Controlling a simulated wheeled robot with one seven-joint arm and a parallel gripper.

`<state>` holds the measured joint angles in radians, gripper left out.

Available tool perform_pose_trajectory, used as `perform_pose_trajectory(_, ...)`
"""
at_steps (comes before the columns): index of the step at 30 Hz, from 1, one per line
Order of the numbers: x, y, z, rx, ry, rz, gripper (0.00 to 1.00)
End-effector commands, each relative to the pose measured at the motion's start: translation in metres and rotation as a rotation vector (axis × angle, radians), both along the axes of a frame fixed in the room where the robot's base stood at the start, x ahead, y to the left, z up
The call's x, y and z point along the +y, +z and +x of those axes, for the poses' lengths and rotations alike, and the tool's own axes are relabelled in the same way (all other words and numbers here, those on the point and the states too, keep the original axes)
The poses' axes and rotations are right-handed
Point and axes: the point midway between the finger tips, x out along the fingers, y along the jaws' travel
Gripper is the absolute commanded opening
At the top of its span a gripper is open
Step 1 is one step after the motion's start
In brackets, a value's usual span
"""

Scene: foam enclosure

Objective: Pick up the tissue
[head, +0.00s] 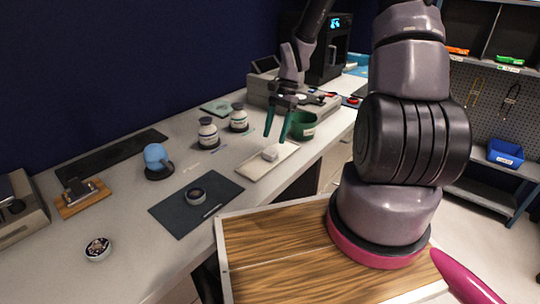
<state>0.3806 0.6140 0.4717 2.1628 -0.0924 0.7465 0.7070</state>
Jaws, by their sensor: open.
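A small pale crumpled-looking piece, which seems to be the tissue (270,154), lies on a flat cream tray (254,170) on the workbench; it is too small to make out well. My gripper (276,138) has teal fingers pointing down. It is open, with nothing seen between the fingers. The fingertips appear just above and behind the tissue in the picture; the exact height gap cannot be told.
A green bowl (304,125) stands close to the right of my gripper. Two white jars (208,133) stand to its left. A dark mat (188,212) with a small round tin (196,195) lies nearer.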

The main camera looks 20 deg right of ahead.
Motion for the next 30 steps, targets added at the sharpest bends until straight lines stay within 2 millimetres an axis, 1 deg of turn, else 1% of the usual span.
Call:
perform_pose_trajectory(2, 0.002, -0.006, -0.002, 0.003, 0.001, 0.001, 0.62)
perform_pose_trajectory(9, 0.013, -0.039, -0.008, 0.004, 0.002, 0.001, 0.62)
perform_pose_trajectory(12, 0.015, -0.048, -0.01, 0.003, 0.002, 0.0, 0.62)
perform_pose_trajectory(20, 0.016, -0.05, -0.01, 0.0, 0.0, 0.0, 0.62)
perform_pose_trajectory(21, 0.016, -0.05, -0.01, 0.0, 0.0, 0.0, 0.47)
perform_pose_trajectory(23, 0.016, -0.05, -0.01, 0.0, 0.0, 0.0, 0.24)
perform_pose_trajectory(24, 0.016, -0.049, -0.01, 0.0, 0.0, 0.0, 0.09)
perform_pose_trajectory(25, 0.016, -0.049, -0.01, 0.0, 0.0, 0.0, 0.03)
perform_pose_trajectory(28, 0.016, -0.049, -0.009, 0.0, 0.0, 0.0, 0.02)
perform_pose_trajectory(29, 0.016, -0.049, -0.01, 0.0, 0.0, 0.0, 0.0)
perform_pose_trajectory(30, 0.016, -0.049, -0.01, 0.0, 0.0, 0.0, 0.0)
